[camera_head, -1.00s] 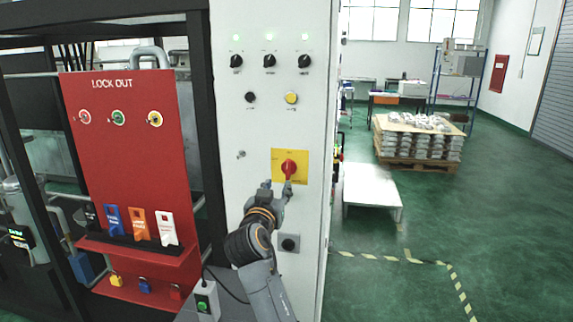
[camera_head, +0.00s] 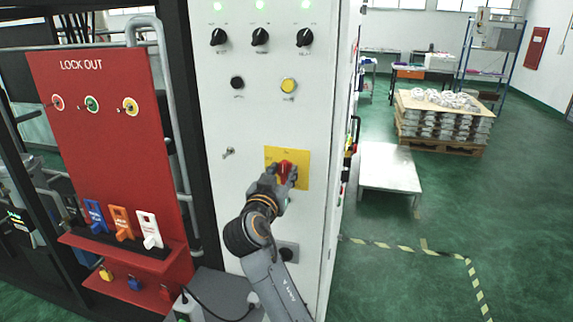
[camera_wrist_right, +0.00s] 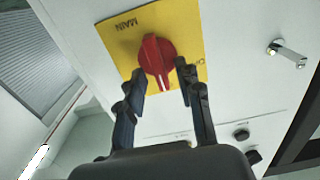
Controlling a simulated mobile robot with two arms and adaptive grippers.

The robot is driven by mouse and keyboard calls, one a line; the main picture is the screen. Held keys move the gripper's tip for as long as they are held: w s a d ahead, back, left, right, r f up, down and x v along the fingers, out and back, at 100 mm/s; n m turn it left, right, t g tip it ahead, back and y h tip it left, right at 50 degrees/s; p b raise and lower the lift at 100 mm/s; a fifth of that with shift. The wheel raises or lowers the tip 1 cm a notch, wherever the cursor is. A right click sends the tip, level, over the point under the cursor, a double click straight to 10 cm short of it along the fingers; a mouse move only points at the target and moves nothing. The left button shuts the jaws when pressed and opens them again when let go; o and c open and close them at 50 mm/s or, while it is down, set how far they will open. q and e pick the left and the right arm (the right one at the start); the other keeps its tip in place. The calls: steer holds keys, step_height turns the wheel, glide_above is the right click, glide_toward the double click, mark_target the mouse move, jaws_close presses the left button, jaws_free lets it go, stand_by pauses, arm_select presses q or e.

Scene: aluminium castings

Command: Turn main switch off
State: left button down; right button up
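The main switch is a red rotary knob (camera_head: 285,170) on a yellow plate (camera_head: 302,156) on the front of the white cabinet. In the right wrist view the red knob (camera_wrist_right: 157,58) sits on the yellow plate (camera_wrist_right: 185,30) marked "MAIN". My right gripper (camera_head: 283,177) is at the knob, partly covering it in the head view. In the wrist view my right gripper's fingers (camera_wrist_right: 160,78) are open, one on each side of the knob's lower part. Contact cannot be told. My left gripper is not in view.
A red lock-out board (camera_head: 100,160) with tags and padlocks stands to the left.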

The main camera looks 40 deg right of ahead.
steer(key=shift+s+a+r, duration=0.1)
steer(key=shift+a+r, duration=0.05)
steer(key=shift+a, duration=0.15)
steer(key=shift+c, duration=0.2)
jaws_close()
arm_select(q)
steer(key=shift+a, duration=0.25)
